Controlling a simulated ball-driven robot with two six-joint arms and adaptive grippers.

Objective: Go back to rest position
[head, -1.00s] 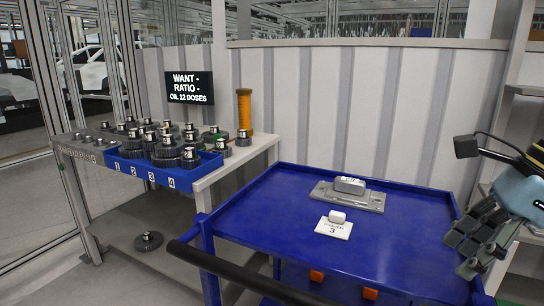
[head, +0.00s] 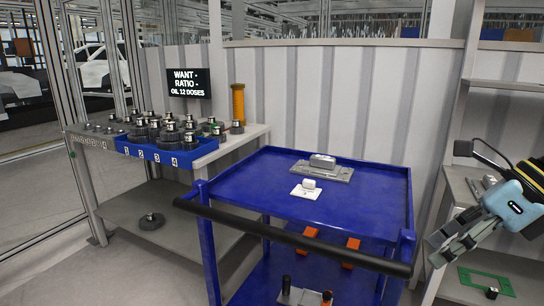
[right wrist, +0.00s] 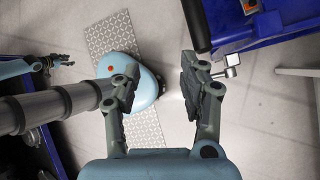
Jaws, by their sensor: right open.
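My right gripper (head: 455,243) is at the right edge of the head view, right of the blue cart (head: 265,200) and apart from it. In the right wrist view it (right wrist: 160,80) is open, its two fingers wide apart with nothing between them. What looks like my left gripper (right wrist: 58,62) shows small at the left of the right wrist view; its jaws are too small to read. It is not in the head view.
A grey block on a plate (head: 323,167) and a white card (head: 304,194) are on the cart. A table with a blue gear tray (head: 165,154) stands left. A shelf with a green frame (head: 486,281) stands right. Grey floor is open at front left.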

